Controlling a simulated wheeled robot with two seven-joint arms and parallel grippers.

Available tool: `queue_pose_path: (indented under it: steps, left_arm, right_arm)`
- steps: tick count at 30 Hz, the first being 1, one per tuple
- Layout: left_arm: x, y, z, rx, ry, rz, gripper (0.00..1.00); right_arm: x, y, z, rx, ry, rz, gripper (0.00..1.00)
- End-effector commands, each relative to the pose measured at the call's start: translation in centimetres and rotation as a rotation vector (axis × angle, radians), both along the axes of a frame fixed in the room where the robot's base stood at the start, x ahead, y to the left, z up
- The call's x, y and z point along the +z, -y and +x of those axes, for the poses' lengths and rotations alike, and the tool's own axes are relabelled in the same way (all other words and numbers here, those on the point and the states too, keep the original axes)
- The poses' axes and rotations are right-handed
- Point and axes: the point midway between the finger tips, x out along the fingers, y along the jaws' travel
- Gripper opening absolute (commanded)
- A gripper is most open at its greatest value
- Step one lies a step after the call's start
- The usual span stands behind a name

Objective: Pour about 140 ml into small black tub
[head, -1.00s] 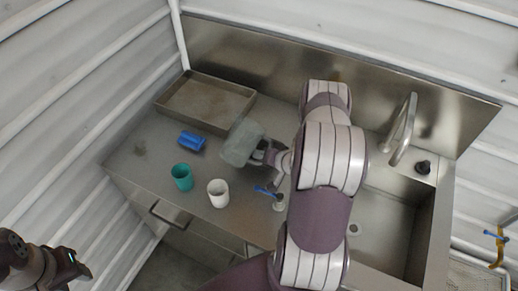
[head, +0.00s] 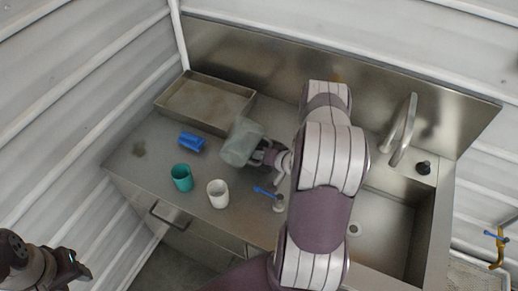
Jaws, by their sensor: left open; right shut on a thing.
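My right gripper (head: 262,156) is shut on a translucent grey-green container (head: 242,142), which looks tilted near the middle of the steel counter. I cannot tell whether it touches the counter or what is inside it. I see no clear small black tub; a small black object (head: 423,167) stands at the sink's right rim, and I cannot tell what it is. My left gripper (head: 72,268) is open and empty at the lower left, away from the counter and partly cut off.
A teal cup (head: 182,178) and a white cup (head: 218,194) stand at the counter's front. A blue object (head: 191,141) lies behind them. A shallow metal tray (head: 206,121) is at the back left. A blue-handled tool (head: 265,192), faucet (head: 404,135) and sink (head: 390,225) are to the right.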

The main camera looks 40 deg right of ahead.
Motion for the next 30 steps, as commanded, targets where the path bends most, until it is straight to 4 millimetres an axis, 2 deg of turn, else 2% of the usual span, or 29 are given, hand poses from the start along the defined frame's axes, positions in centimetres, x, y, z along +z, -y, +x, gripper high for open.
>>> queue_pose_path:
  steps: [19,23,27,30]
  left_arm:
    - [-0.3,0.0,0.0,0.0,0.0,0.0,0.43]
    - [-1.9,0.0,0.0,0.0,0.0,0.0,0.43]
    - [-4.7,0.0,0.0,0.0,0.0,0.0,0.43]
    - [-6.2,0.0,0.0,0.0,0.0,0.0,0.43]
  right_arm:
    - [-0.1,0.1,0.1,-0.003,0.001,-0.009,0.0]
    - [-0.8,0.5,0.2,-0.021,0.0,-0.068,0.0]
    - [-1.6,1.3,0.3,-0.055,-0.005,-0.185,0.0]
    - [-0.9,1.5,0.3,-0.085,-0.018,-0.281,0.0]
